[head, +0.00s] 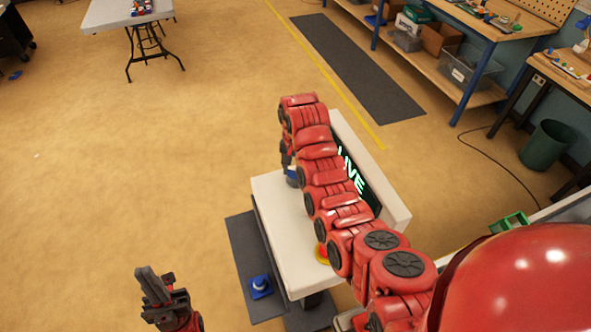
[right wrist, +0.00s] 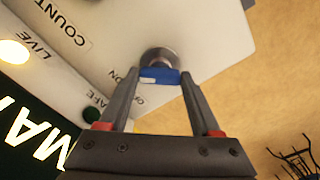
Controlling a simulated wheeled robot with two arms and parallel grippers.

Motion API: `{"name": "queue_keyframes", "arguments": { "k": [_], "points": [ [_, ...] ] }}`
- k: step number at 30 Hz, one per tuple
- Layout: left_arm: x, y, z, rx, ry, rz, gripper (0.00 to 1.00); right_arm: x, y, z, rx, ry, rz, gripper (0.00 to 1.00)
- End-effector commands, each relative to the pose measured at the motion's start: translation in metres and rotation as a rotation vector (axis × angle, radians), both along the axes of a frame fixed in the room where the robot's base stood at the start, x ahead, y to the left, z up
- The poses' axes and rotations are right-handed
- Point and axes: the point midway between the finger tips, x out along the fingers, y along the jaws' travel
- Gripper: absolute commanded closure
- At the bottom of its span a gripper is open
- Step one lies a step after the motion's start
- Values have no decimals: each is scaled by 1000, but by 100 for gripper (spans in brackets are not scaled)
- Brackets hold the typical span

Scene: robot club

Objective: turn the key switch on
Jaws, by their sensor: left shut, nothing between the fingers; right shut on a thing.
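The key switch (right wrist: 159,56) is a round metal fitting on the pale console panel (right wrist: 205,35) in the right wrist view. Its blue key (right wrist: 165,76) lies crosswise in the picture, with a white mark toward its left end. My right gripper (right wrist: 160,78) is shut on the blue key at the switch. An "ON" label and a partly hidden label are printed beside it. In the head view my right arm covers much of the white console (head: 270,192). My left gripper (head: 154,284) is shut and empty, left of the console, apart from it.
A green-lettered dark display (head: 352,172) stands at the console's back. A red-and-yellow button (head: 321,254) shows beside my arm. A lit yellow lamp (right wrist: 14,51) and a dark green round part (right wrist: 92,114) are on the panel. A blue object (head: 260,286) lies on the dark mat (head: 243,250).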

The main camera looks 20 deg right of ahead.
Motion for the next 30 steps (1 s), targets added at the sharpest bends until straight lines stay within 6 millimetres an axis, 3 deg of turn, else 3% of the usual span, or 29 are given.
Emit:
{"name": "queue_keyframes", "arguments": {
  "k": [22, 23, 27, 30],
  "points": [
    [0, 0, 1, 0, 0, 0, 100, 1, 0, 1, -1, -2, -82, 91],
    [0, 0, 1, 0, 0, 0, 100, 1, 0, 1, -1, -2, -82, 30],
    [0, 0, 1, 0, 0, 0, 100, 0, 0, 0, 0, -1, -81, 5],
    [0, 0, 0, 0, 0, 0, 100, 0, 0, 0, 0, -1, -81, 5]
  ]
}}
